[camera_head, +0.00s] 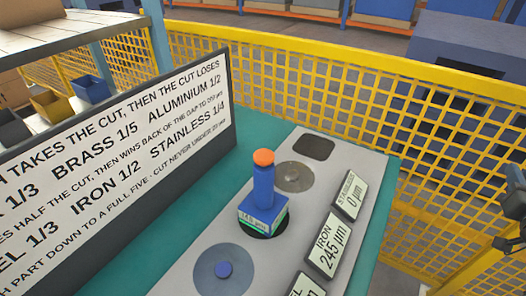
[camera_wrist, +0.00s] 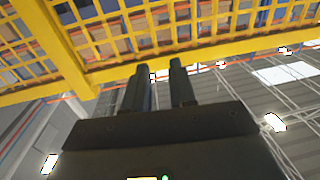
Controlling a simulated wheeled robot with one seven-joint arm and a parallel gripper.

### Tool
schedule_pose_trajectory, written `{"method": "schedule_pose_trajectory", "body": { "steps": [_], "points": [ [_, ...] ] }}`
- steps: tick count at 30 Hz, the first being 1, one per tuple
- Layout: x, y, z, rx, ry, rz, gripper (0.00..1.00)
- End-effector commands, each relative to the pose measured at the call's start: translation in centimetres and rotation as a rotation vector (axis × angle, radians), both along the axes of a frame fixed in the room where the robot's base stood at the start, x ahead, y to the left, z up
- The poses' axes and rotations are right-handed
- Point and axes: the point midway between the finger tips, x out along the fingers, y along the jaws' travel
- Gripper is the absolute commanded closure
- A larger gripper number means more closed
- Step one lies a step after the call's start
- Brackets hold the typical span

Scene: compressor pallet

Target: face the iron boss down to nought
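A blue upright tool (camera_head: 263,190) with an orange cap stands on a dark round spot (camera_head: 268,230) in line with the IRON plate (camera_head: 328,246), which reads 245 µm. The tool covers most of that spot, so the iron boss's face is hidden. A small label with a green strip on the tool's base is too small to read surely. In the wrist view my gripper (camera_wrist: 159,72) points up and away, its two dark fingers apart with nothing between them. A dark part of my arm shows at the right edge of the head view.
A grey disc (camera_head: 294,177) lies in line with the STAINLESS plate (camera_head: 349,194), reading 0 µm. A dark square (camera_head: 314,147) is at the far end. A rules board (camera_head: 120,150) stands left; yellow mesh fence (camera_head: 400,90) runs behind.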

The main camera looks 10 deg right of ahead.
Motion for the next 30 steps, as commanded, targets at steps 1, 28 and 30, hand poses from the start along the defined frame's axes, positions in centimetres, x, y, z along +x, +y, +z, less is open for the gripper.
{"method": "schedule_pose_trajectory", "body": {
  "steps": [1, 28, 30],
  "points": [
    [0.0, 0.0, 0.0, 0.0, 0.0, 0.0, 0.8],
    [0.0, 0.0, 0.0, 0.0, 0.0, 0.0, 1.0],
    [0.0, 0.0, 0.0, 0.0, 0.0, 0.0, 1.0]
  ]
}}
